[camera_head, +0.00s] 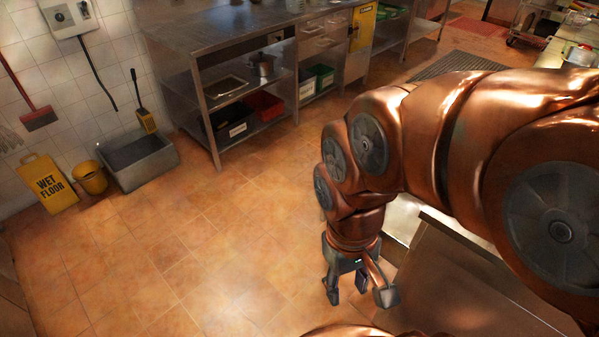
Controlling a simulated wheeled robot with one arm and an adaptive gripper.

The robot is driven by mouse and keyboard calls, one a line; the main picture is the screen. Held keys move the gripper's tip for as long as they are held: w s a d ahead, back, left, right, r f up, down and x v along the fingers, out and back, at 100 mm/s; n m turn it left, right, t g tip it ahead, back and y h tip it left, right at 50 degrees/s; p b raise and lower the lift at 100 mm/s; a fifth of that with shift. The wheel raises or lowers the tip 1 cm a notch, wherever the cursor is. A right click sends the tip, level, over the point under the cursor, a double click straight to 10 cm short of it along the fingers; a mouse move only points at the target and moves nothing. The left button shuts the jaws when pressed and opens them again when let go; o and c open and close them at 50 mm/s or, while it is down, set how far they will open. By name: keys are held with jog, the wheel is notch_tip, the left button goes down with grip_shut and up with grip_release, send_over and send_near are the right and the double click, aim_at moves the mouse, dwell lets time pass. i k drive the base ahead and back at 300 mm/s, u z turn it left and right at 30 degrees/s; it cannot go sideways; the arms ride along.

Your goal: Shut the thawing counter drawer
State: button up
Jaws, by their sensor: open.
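My copper-coloured arm reaches in from the right, and my gripper (360,292) hangs at its end, pointing down. Its dark fingers are spread and hold nothing; tiled floor shows around them. Just right of the gripper is a stainless steel unit (455,280) with a raised edge, which appears to be the thawing counter. A pale, bright surface (402,218) shows between my arm and that edge; it may be part of the drawer. My arm hides much of this area, so I cannot tell how far the drawer is open. No contact between gripper and steel is visible.
A steel shelf table (215,40) with bins stands at the back. A grey tub (140,165), yellow bucket (90,178) and yellow wet floor sign (48,183) stand along the left wall. The tiled floor (190,250) left of my gripper is clear.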

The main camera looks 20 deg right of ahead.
aim_at(402, 222)
jog(key=u, duration=0.2)
jog(key=i, duration=1.9)
jog(key=z, duration=2.45)
jog(key=k, duration=1.15)
jog(key=u, duration=1.1)
jog(key=i, duration=1.3)
jog(key=u, duration=0.05)
